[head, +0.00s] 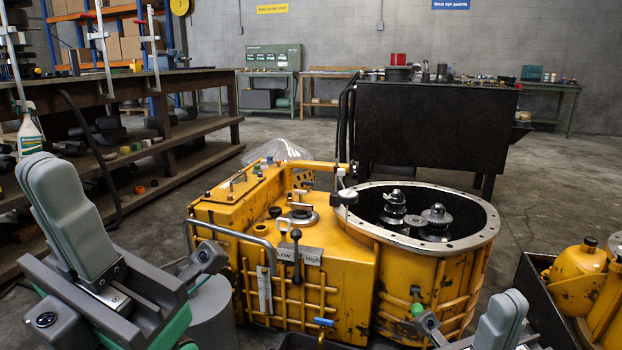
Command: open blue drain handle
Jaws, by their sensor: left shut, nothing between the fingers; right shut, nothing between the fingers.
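The blue drain handle (324,322) is a small blue lever on a brass fitting, low on the front of the yellow transmission housing (350,280), near the bottom edge of the view. My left gripper (52,180) is at the left, shut and empty, its grey fingers pointing up, well away from the handle. My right gripper (508,306) is at the lower right, shut and empty, right of the handle and apart from it. Most of the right gripper is cut off by the bottom edge.
A black lever (296,262) and a Low/High plate are on the housing front. The round open housing holds gears (435,220). A dark tray is partly visible under the handle. A dark bin with yellow parts (578,265) stands at right. A workbench (150,85) is at left.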

